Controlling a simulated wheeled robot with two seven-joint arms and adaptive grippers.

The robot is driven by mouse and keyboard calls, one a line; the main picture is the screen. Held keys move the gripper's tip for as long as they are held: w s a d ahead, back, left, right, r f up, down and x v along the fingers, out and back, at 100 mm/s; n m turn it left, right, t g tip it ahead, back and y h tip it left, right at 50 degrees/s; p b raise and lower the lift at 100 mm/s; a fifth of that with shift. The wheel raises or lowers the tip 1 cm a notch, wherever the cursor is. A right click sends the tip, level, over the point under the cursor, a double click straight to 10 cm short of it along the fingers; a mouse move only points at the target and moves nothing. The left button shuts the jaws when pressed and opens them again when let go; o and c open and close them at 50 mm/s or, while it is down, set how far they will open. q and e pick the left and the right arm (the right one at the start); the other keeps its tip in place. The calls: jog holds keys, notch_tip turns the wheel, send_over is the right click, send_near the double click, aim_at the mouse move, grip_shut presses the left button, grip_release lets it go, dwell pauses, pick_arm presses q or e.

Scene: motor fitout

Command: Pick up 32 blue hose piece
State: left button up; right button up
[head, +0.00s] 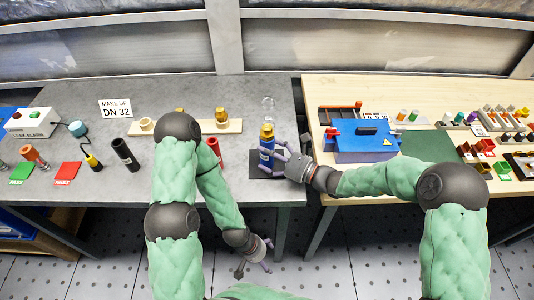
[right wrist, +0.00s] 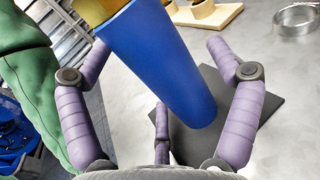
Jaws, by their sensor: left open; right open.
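The blue hose piece (head: 266,157) stands upright over a dark pad (head: 256,172) near the right edge of the grey table, with a brass-yellow part (head: 267,132) at its top. My right gripper (head: 279,156) is open with its fingers around the hose. In the right wrist view, the blue hose (right wrist: 165,70) passes between the spread purple fingers, and the dark pad (right wrist: 262,104) lies below. I cannot tell whether any finger touches it. My left gripper (head: 256,258) is open and empty, low in front of the grey table.
Other hose pieces on the grey table are black (head: 125,154) and red (head: 214,150). A wooden rack (head: 190,129) with brass fittings stands behind. A "DN 32" sign (head: 115,109) is at the back left. A blue toolbox (head: 360,143) sits on the wooden table, close to my right forearm.

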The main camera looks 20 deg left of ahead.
jog(key=shift+a, duration=0.3)
jog(key=c, duration=1.4)
jog(key=shift+w+r, duration=0.1)
jog(key=shift+c, duration=0.4)
jog(key=shift+r, duration=0.1)
